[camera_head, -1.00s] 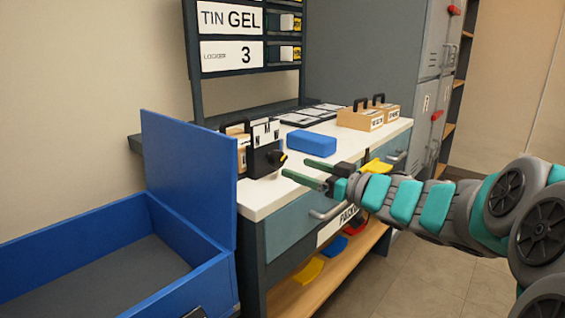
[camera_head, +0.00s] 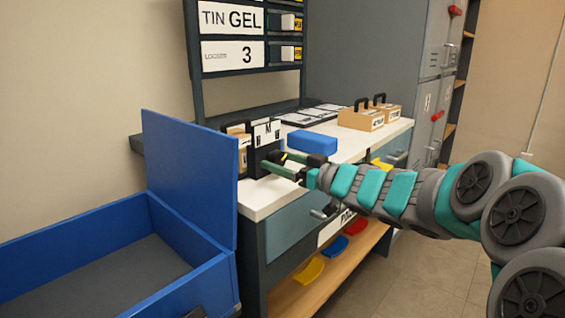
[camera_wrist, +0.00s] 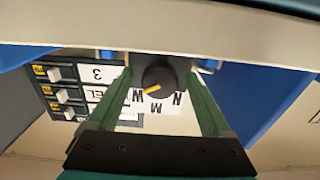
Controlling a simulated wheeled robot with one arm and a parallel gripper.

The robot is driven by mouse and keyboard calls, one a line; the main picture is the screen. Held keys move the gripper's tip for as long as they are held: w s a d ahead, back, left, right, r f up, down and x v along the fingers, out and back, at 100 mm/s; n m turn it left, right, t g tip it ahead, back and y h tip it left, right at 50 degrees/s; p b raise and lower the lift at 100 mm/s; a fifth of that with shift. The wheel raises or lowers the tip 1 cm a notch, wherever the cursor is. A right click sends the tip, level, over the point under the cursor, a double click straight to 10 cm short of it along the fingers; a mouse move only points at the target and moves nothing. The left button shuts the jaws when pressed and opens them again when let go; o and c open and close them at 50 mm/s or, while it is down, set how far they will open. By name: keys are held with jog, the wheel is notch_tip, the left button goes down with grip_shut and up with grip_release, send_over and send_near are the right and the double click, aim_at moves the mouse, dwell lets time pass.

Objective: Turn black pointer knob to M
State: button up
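The black pointer knob (camera_wrist: 158,78) sits between my gripper's (camera_wrist: 160,82) two green fingers in the wrist view. Its yellow pointer points left and slightly down there. Gaps show between the knob and both fingers, so the gripper is open around it without visible gripping. A white dial plate (camera_wrist: 158,103) with black letters lies behind the knob; the letters are inverted and partly hidden by a finger. In the head view, my gripper (camera_head: 277,164) reaches the front of the dark knob box (camera_head: 256,164), hiding most of the knob; the white plate stands above it.
The box stands on a white worktop (camera_head: 262,200) near its left end. A blue block (camera_head: 312,140) lies just behind my gripper, and wooden boxes with handles (camera_head: 361,117) stand farther right. A blue open bin (camera_head: 190,160) with a raised lid is at left.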

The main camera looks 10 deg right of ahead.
grip_shut()
dwell(0.5)
jog(key=shift+n, duration=0.3)
jog(key=shift+d+f+n+b, duration=0.1)
jog(key=shift+n+b, duration=0.55)
jog(key=shift+n, duration=0.25)
jog(key=n+b, duration=0.2)
jog(key=n, duration=0.1)
jog(key=shift+n, duration=0.3)
jog(key=n+b, duration=0.2)
jog(key=n, duration=0.2)
jog(key=shift+n+b, duration=0.75)
jog(key=shift+n, duration=0.05)
jog(key=shift+r, duration=0.2)
